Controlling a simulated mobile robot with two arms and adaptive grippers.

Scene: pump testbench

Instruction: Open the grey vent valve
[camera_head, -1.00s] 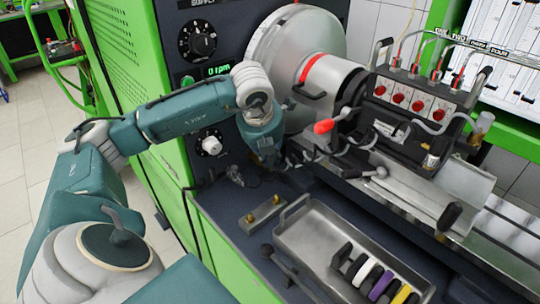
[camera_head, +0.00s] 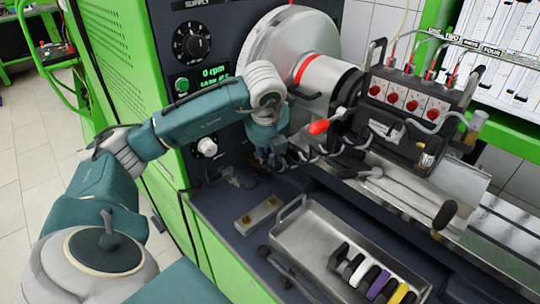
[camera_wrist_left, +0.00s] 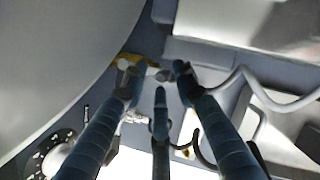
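My left gripper (camera_head: 274,158) reaches down between the control panel and the large grey drum of the pump bench. In the left wrist view its fingers (camera_wrist_left: 160,78) are spread, with a gap between the tips. A brass fitting with a small grey lever (camera_wrist_left: 164,74) shows there; the lever's end lies between the fingertips, and I cannot tell if they touch it. This looks like the grey vent valve. In the head view the gripper and drum hide it. My right gripper is in neither view.
A red-tipped lever (camera_head: 318,127) sticks out just right of my left gripper. A metal tray (camera_head: 303,240) with coloured-handled items stands in front, beside a small block with brass knobs (camera_head: 259,215). The drum (camera_head: 285,45) stands close behind, and a pale hose (camera_wrist_left: 245,85) runs to the right.

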